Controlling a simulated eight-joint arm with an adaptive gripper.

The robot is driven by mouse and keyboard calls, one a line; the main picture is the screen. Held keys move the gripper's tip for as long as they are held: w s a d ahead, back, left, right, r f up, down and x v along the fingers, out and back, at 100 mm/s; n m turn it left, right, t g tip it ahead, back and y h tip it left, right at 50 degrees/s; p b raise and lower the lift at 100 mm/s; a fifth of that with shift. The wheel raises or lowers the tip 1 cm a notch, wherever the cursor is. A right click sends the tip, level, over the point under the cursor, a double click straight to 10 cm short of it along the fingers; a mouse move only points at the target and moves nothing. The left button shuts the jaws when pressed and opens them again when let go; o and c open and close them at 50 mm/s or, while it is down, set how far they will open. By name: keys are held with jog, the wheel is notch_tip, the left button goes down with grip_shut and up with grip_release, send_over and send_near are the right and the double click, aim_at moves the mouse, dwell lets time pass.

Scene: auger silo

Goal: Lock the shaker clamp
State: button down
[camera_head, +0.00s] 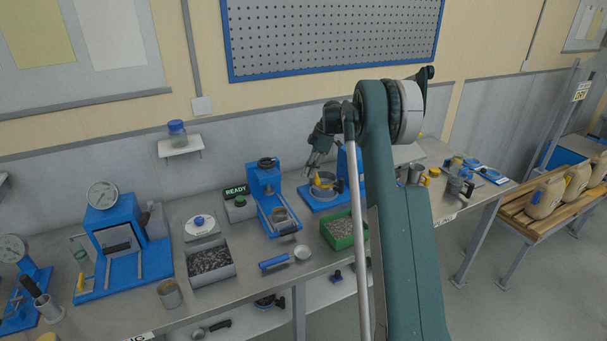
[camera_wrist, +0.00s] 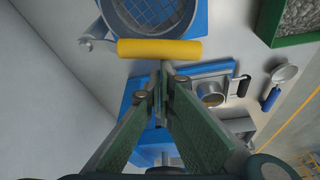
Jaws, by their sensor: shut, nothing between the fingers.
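The sieve shaker stands at the middle of the bench, with a blue base (camera_head: 318,204) and a round metal sieve (camera_head: 322,191) on it. In the wrist view the meshed sieve (camera_wrist: 150,14) is at the top edge, partly cut off. The clamp's yellow handle (camera_wrist: 160,49) lies across the picture just in front of my fingertips; its far end meets a grey metal pivot at the left. My gripper (camera_wrist: 163,72) is shut and empty, its tips close to the handle's middle; I cannot tell whether they touch. In the head view my gripper (camera_head: 313,172) is over the shaker.
A blue press-like device (camera_head: 266,190) stands left of the shaker, beside a READY display box (camera_head: 238,204). A green tray of gravel (camera_head: 343,230) and a blue-handled scoop (camera_head: 287,259) lie in front. A grey tray of gravel (camera_head: 211,263) is further left.

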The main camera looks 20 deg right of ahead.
jog(key=shift+s+d+n+b, duration=0.2)
jog(key=shift+s+d, duration=0.15)
jog(key=shift+d, duration=0.4)
jog(key=shift+s+d+n+b, duration=0.15)
jog(key=shift+s+d, duration=0.2)
jog(key=shift+d, duration=0.5)
jog(key=a, duration=0.4)
notch_tip(320, 180, up, 9)
send_over(316, 176)
jog(key=shift+w+a+r, duration=0.15)
jog(key=shift+a+r, duration=0.05)
jog(key=shift+a, duration=0.2)
jog(key=shift+a, duration=0.1)
